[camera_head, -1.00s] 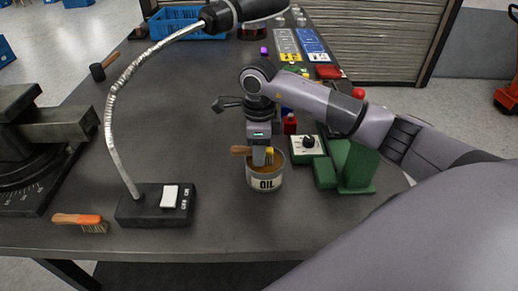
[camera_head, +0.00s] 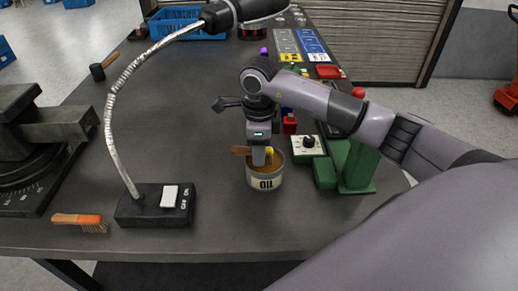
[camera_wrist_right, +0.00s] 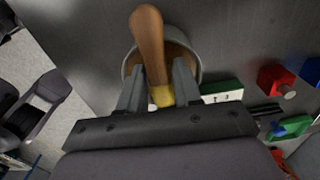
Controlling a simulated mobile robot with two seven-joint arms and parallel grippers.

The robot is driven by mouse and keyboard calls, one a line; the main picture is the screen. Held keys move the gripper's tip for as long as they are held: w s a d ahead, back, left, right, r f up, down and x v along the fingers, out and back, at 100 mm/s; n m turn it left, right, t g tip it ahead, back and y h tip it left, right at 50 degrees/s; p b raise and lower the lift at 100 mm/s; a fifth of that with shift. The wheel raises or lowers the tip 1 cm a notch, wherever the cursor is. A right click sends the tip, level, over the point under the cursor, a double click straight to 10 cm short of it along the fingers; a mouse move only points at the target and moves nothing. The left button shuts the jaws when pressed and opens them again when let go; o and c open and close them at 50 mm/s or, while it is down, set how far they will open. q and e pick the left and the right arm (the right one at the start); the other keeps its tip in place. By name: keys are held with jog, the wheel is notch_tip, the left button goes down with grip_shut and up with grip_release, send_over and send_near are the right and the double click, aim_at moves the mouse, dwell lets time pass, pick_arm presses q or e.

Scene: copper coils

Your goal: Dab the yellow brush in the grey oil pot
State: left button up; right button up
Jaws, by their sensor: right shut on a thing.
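The grey oil pot (camera_head: 265,184), marked with a dark label, stands upright on the dark table, with brownish oil inside. My right gripper (camera_head: 260,160) points down over its opening and is shut on the yellow brush. The brush has a brown wooden handle (camera_head: 240,150), lying across the rim to the left, and a yellow part (camera_head: 269,152). My left gripper is out of view.
A lamp base (camera_head: 157,205) with a bent neck and an orange brush (camera_head: 80,221) are at left. A dial box (camera_head: 308,146) and green blocks (camera_head: 357,165) stand close right of the pot. The table front (camera_head: 240,225) is clear.

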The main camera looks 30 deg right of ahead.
jog(key=shift+r+p, duration=2.3)
jog(key=shift+r, duration=1.2)
jog(key=shift+a, duration=0.1)
jog(key=n, duration=0.2)
jog(key=s+a+n, duration=0.1)
jog(key=shift+a+r+n, duration=0.1)
jog(key=shift+r+n, duration=0.05)
jog(key=shift+n, duration=0.25)
jog(key=s+a+n, duration=0.3)
jog(key=n, duration=0.7)
jog(key=s+a+r+n, duration=0.1)
jog(key=s+a+n, duration=0.1)
jog(key=n, duration=0.9)
jog(key=shift+s+a, duration=0.4)
jog(key=shift+s, duration=0.1)
